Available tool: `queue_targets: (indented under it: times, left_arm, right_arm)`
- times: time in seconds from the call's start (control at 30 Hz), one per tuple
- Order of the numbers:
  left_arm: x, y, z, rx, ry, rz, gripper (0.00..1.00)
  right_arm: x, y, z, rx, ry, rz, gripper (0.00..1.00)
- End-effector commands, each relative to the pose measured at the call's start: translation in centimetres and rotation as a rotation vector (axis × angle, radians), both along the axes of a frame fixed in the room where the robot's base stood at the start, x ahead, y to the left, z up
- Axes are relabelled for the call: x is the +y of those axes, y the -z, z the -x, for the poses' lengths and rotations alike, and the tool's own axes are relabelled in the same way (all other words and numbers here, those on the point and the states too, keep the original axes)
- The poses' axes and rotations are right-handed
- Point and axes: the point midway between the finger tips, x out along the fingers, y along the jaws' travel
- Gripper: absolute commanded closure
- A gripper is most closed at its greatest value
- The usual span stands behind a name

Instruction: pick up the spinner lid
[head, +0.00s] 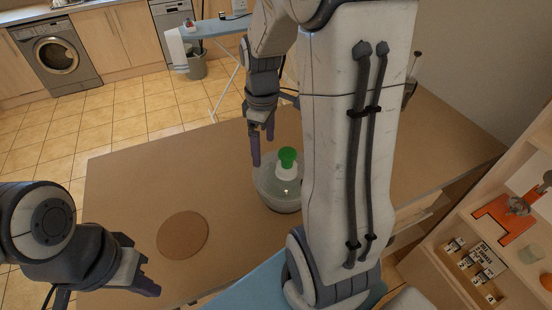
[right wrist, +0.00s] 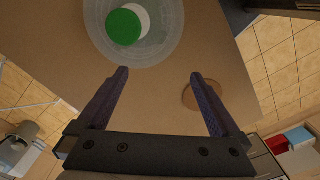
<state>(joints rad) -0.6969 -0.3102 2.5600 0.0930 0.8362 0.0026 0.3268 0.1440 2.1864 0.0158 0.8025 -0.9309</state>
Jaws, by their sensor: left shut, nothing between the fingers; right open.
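The spinner lid (head: 270,178) is a round translucent disc with a white hub and a green knob (head: 288,157) standing up from it. It sits on the salad spinner on the brown table, its right side partly hidden by my right arm. My right gripper (head: 263,149) is open and empty, just behind and left of the knob, apart from it. In the right wrist view the lid (right wrist: 165,42) and the green knob (right wrist: 124,28) lie beyond the fingertips, at the top. My left gripper (head: 148,286) is shut and empty at the lower left.
A round cork mat (head: 183,237) lies on the table (head: 125,190), left of the spinner. The table's left part is otherwise clear. A shelf (head: 455,225) with small goods stands at the right. An ironing board (head: 215,27) and a washing machine (head: 55,55) are far behind.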

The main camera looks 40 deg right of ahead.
Motion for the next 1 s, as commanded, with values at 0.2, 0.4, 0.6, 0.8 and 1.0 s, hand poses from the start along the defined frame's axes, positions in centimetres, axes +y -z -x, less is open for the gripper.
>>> queue_targets:
  times: [0.2, 0.4, 0.6, 0.8, 1.0]
  left_arm:
    - [0.0, -0.6, 0.0, 0.0, 0.0, 0.0, 1.0]
    - [0.0, -1.0, 0.0, 0.0, -0.001, 0.0, 1.0]
    - [0.0, -1.4, 0.0, 0.0, 0.0, 0.0, 1.0]
    - [0.0, -2.1, 0.0, 0.0, 0.001, 0.0, 1.0]
    - [0.0, -3.2, 0.0, 0.0, 0.003, 0.0, 1.0]
  right_arm:
    - [-6.6, 0.6, 0.6, 0.013, 0.008, 0.006, 0.0]
    - [-7.3, 2.9, 0.8, 0.018, 0.002, 0.005, 0.0]
    - [-7.2, 5.5, 0.7, 0.015, 0.001, 0.006, 0.0]
    - [-7.1, 6.8, 0.6, 0.016, 0.001, 0.006, 0.0]
    - [-7.1, 9.5, 0.4, 0.017, 0.002, 0.005, 0.0]
